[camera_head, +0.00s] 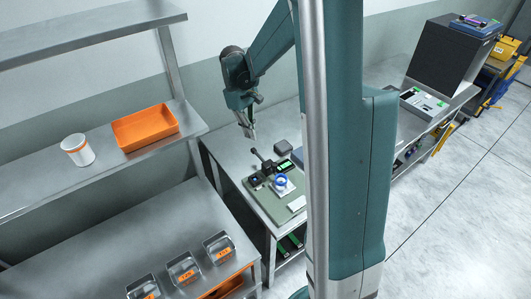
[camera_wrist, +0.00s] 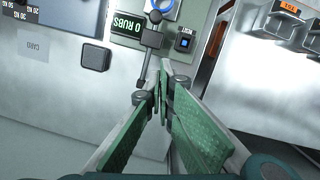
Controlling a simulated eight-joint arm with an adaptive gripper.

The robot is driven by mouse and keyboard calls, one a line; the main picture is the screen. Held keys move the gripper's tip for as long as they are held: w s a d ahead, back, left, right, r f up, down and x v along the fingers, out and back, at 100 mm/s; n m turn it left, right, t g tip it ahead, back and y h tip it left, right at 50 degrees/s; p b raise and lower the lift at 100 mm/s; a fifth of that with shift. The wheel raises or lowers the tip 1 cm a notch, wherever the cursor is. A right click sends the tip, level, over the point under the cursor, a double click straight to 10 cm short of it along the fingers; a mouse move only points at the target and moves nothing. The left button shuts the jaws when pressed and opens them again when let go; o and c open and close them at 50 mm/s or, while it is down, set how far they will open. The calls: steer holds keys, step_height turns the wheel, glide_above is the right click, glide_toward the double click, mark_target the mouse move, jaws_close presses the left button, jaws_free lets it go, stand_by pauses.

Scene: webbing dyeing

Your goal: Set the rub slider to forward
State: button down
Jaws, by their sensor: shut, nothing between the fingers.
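The rub tester (camera_head: 278,210) is a grey-green panel on the bench. A dark block with a rod, apparently the rub slider (camera_wrist: 151,40), stands on it; its rod also shows in the head view (camera_head: 261,159). In the wrist view the rod runs down toward my fingertips. My gripper (camera_head: 248,132) is shut and empty, above the slider; its tips (camera_wrist: 162,78) show just right of the rod's lower end, and whether they touch it I cannot tell. The display (camera_wrist: 127,27) reads 0 RUBS. The slider's position marks are not readable.
A blue-lit reset button (camera_wrist: 184,42) lies right of the slider, and a blue ring (camera_head: 281,181) sits on the tester. A dark square pad (camera_head: 281,146) lies behind. Labelled metal bins (camera_head: 218,247) stand on the nearer table. An orange tray (camera_head: 145,128) is on the shelf.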

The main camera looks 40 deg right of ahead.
steer(key=shift+w+d+f+g+p, duration=0.2)
steer(key=shift+w+d+f+p, duration=0.1)
steer(key=shift+d, duration=0.1)
steer(key=shift+w+d+f+g+p, duration=0.15)
steer(key=shift+d+f+g+p, duration=0.1)
steer(key=shift+d, duration=0.15)
steer(key=x, duration=0.3)
steer(key=s+x, duration=0.1)
steer(key=x, duration=0.3)
steer(key=s+x, duration=0.1)
steer(key=x, duration=0.2)
steer(key=shift+s+d+r+p, duration=0.1)
steer(key=shift+s+d+p, duration=0.2)
steer(key=shift+p, duration=0.1)
steer(key=shift+s+d, duration=0.2)
steer(key=shift+s, duration=0.35)
steer(key=shift+s+b, duration=1.6)
steer(key=shift+s, duration=4.25)
steer(key=shift+w, duration=0.1)
